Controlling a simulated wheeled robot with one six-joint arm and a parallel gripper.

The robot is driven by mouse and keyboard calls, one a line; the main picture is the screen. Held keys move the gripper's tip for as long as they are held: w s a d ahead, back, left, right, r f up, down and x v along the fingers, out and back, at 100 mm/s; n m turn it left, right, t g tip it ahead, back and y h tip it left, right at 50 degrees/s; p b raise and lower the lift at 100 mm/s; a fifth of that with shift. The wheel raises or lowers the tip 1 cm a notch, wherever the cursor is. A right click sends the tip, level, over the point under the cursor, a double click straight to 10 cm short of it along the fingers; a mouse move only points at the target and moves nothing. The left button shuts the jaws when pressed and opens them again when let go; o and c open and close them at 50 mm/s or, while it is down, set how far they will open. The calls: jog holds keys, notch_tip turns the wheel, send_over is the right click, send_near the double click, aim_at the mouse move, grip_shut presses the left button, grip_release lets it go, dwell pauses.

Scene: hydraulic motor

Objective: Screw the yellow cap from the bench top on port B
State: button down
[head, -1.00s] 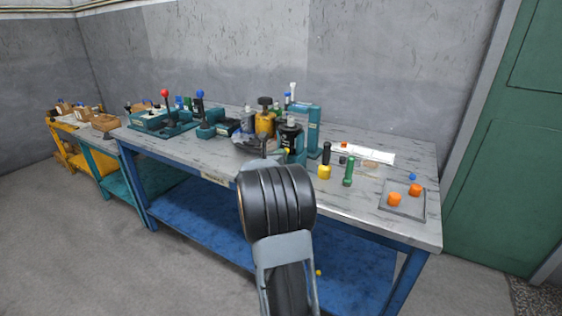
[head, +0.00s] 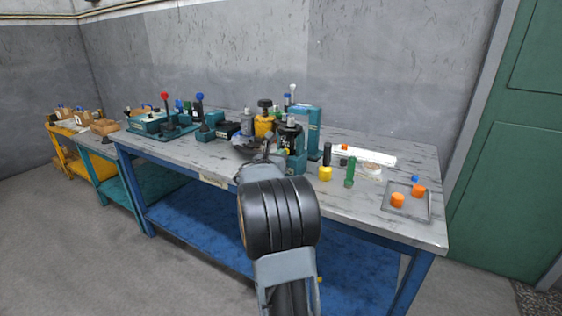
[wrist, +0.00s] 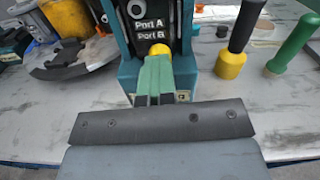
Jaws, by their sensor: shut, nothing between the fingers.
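A yellow cap (wrist: 159,50) sits at the front of the dark motor block in the teal stand (wrist: 128,72), just by the Port B label (wrist: 151,36). It looks seated on port B, but the thread is hidden. My gripper (wrist: 156,62) has green fingers, shut and empty, pointing at the cap with their tips right in front of it. I cannot tell whether they touch it. In the head view my wrist hides most of the gripper, and the cap is a tiny yellow spot (head: 287,150) by the stand.
To the right stand a black-handled tool with a yellow base (wrist: 230,63) and a green-handled tool (wrist: 293,45). A tray (head: 407,211) with orange caps lies at the bench's right end. A dark curved part (wrist: 82,60) and a yellow part (head: 264,123) are at left.

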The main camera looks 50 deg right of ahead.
jog(key=m+b, duration=0.2)
jog(key=b, duration=0.1)
jog(key=shift+f+m, duration=0.1)
jog(key=shift+m, duration=0.2)
jog(key=c, duration=1.8)
grip_release()
jog(key=o, duration=0.6)
jog(key=n+p, duration=1)
jog(key=p, duration=0.1)
